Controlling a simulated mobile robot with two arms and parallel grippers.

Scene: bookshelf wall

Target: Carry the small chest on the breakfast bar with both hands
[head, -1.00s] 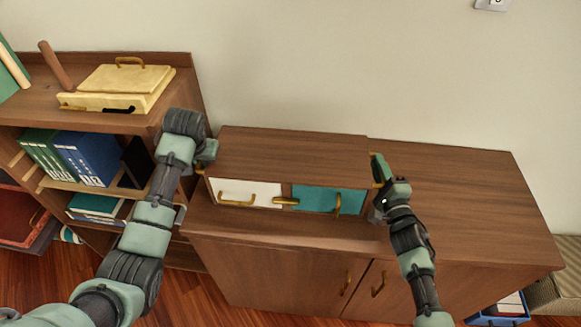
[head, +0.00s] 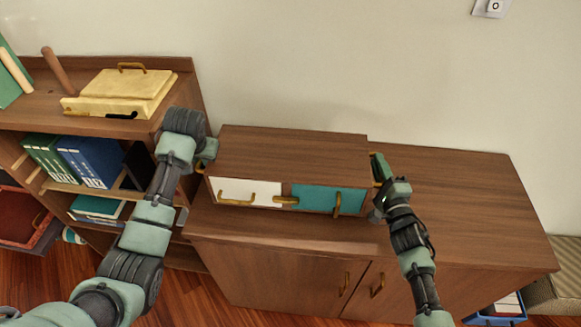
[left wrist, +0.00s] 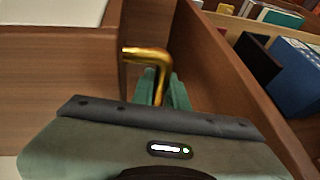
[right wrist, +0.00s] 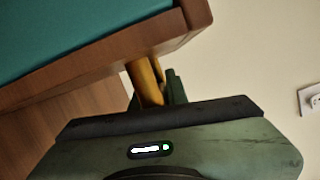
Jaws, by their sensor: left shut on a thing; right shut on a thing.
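The small chest (head: 292,153) is a wooden box with a white drawer front and a teal one, with brass handles. It is level, at the top of a wooden cabinet (head: 450,200); whether its underside touches the cabinet top I cannot tell. My left gripper (head: 206,163) is at its left end, shut on a brass side handle (left wrist: 148,54); the fingers (left wrist: 162,88) show around it in the left wrist view. My right gripper (head: 377,172) is at its right end, shut on the other brass side handle (right wrist: 147,80), partly hidden by the fingers.
The cabinet top is clear to the right of the chest. The wall is close behind; a blue crate (head: 500,318) stands on the floor at right.

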